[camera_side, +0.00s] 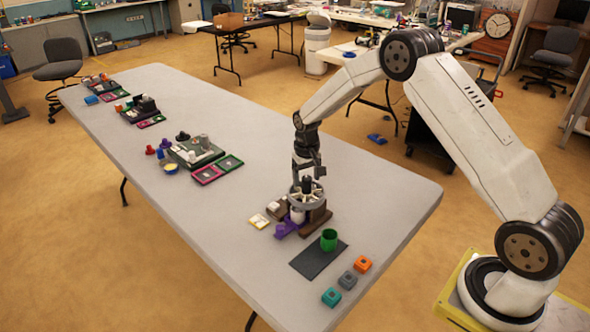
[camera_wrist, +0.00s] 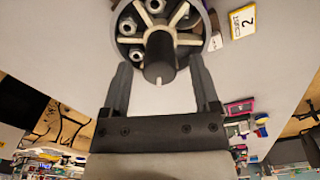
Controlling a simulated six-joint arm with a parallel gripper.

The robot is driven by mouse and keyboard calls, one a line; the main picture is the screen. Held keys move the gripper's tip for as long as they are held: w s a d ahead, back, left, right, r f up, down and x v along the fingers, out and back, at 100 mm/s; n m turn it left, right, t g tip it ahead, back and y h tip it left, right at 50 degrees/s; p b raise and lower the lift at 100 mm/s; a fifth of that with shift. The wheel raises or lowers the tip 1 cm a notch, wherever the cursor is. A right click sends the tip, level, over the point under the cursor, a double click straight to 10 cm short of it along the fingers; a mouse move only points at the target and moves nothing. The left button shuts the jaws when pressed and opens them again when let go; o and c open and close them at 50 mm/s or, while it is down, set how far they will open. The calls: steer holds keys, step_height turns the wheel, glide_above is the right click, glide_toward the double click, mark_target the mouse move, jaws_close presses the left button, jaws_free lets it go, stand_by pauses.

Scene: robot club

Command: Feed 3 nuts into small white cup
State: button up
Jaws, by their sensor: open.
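A round spoked dispenser wheel (camera_side: 307,198) stands near the front of the table, with a dark upright knob at its centre (camera_wrist: 160,55). In the wrist view, metal hex nuts (camera_wrist: 128,25) lie in several of its compartments. My gripper (camera_side: 308,172) points down just above the wheel. In the wrist view its open fingers (camera_wrist: 161,64) stand on either side of the knob, with gaps visible; contact cannot be told. A small white cup-like shape (camera_side: 298,215) shows under the wheel, partly hidden by it. A green cup (camera_side: 328,240) stands upright on a dark mat (camera_side: 315,263).
Brown (camera_side: 318,222) and purple (camera_side: 287,228) parts sit around the wheel's base. A card marked 2 (camera_wrist: 242,20) lies beside it. Other groups of parts stand farther left; the table between is clear.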

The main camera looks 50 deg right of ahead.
mark_target(307, 178)
steer(key=shift+r, duration=3.8)
steer(key=n, duration=1)
steer(key=shift+s+n, duration=0.15)
steer(key=shift+n, duration=0.25)
steer(key=shift+f, duration=3.9)
jaws_close()
